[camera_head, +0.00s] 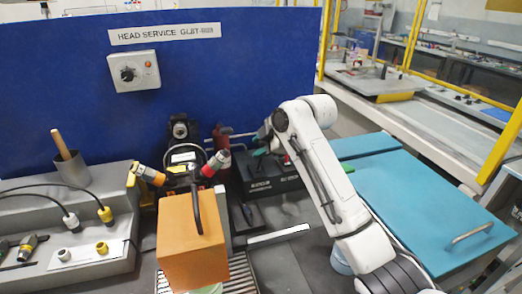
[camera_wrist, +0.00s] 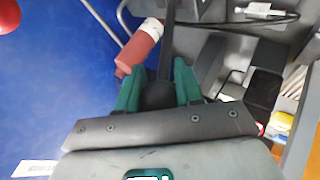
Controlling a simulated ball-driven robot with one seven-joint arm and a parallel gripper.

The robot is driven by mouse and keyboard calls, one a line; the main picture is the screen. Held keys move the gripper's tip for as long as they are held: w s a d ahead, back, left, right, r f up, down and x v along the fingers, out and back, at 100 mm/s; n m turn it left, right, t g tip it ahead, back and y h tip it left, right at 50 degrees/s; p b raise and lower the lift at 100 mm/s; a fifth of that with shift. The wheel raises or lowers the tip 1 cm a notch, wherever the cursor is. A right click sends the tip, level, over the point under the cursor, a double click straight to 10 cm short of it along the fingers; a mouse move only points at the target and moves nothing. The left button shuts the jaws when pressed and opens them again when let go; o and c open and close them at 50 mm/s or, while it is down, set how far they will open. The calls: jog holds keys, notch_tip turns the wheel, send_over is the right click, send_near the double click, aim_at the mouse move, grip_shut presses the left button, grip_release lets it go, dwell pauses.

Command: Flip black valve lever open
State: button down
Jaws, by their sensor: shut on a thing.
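The black valve lever (camera_wrist: 166,45) shows in the wrist view as a dark shaft with a rounded black knob (camera_wrist: 158,97) at its near end. My gripper (camera_wrist: 156,72) has a green finger on each side of the lever and is shut on it. In the head view my gripper (camera_head: 262,149) is at the end of the white arm, above a black box with white lettering (camera_head: 258,185).
A red cylinder (camera_wrist: 140,48) is close beside the fingers in the wrist view. Left of my gripper in the head view are hoses with red and yellow ends and an orange box (camera_head: 190,245). A blue panel (camera_head: 250,60) stands behind; teal lids (camera_head: 430,205) lie right.

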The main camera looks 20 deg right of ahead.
jog(key=shift+s+f, duration=0.35)
jog(key=shift+s, duration=0.35)
jog(key=c, duration=0.8)
grip_release()
jog(key=shift+o, duration=0.2)
jog(key=b+v, duration=0.1)
jog(key=v, duration=0.9)
jog(key=shift+s+d+r, duration=0.2)
jog(key=shift+r, duration=0.05)
jog(key=shift+r, duration=0.1)
